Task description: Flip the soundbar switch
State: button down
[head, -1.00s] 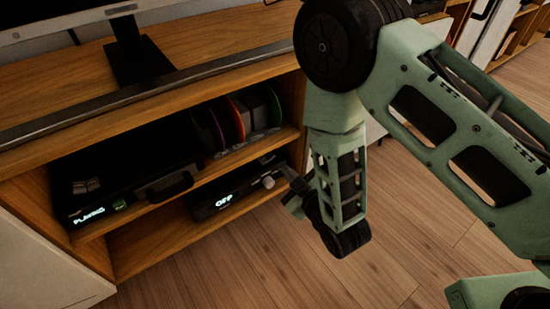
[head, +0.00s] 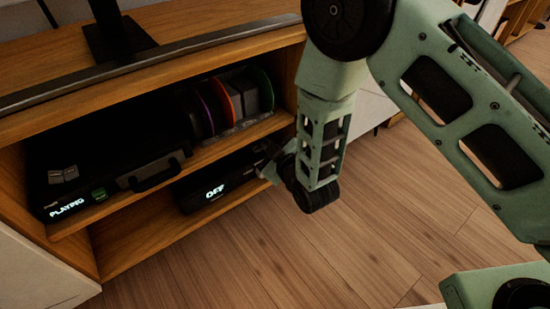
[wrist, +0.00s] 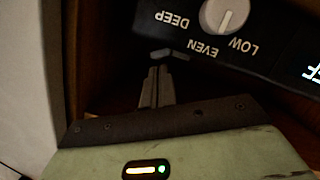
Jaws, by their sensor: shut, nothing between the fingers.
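A long black unit (head: 188,200) with a lit OFF display sits on the lower shelf and fits the soundbar. In the wrist view the unit (wrist: 278,66) shows a pale round knob (wrist: 224,15) with DEEP, EVEN and LOW marks, upside down. My gripper (head: 266,163) is at the unit's right end, partly hidden by my arm. In the wrist view my gripper (wrist: 156,72) is shut and empty, its fingers just below the unit's lower edge near the knob's marks. Contact is unclear.
A black case-like player (head: 115,165) with a PLAYING display and handle stands on the upper shelf beside coloured discs (head: 232,102). The wooden cabinet (head: 130,247) encloses the shelves. A dark bar (head: 150,72) runs along its top. Wooden floor (head: 300,255) in front is clear.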

jog(key=shift+w+a+f, duration=0.1)
jog(key=shift+w+a, duration=0.2)
jog(key=shift+w, duration=0.3)
jog(key=shift+w+d+f+m, duration=0.1)
jog(key=shift+d+f+m, duration=0.1)
jog(key=shift+f+m, duration=0.25)
jog(key=shift+d+r+p, duration=0.1)
jog(key=shift+r+p, duration=0.05)
jog(key=shift+p, duration=0.15)
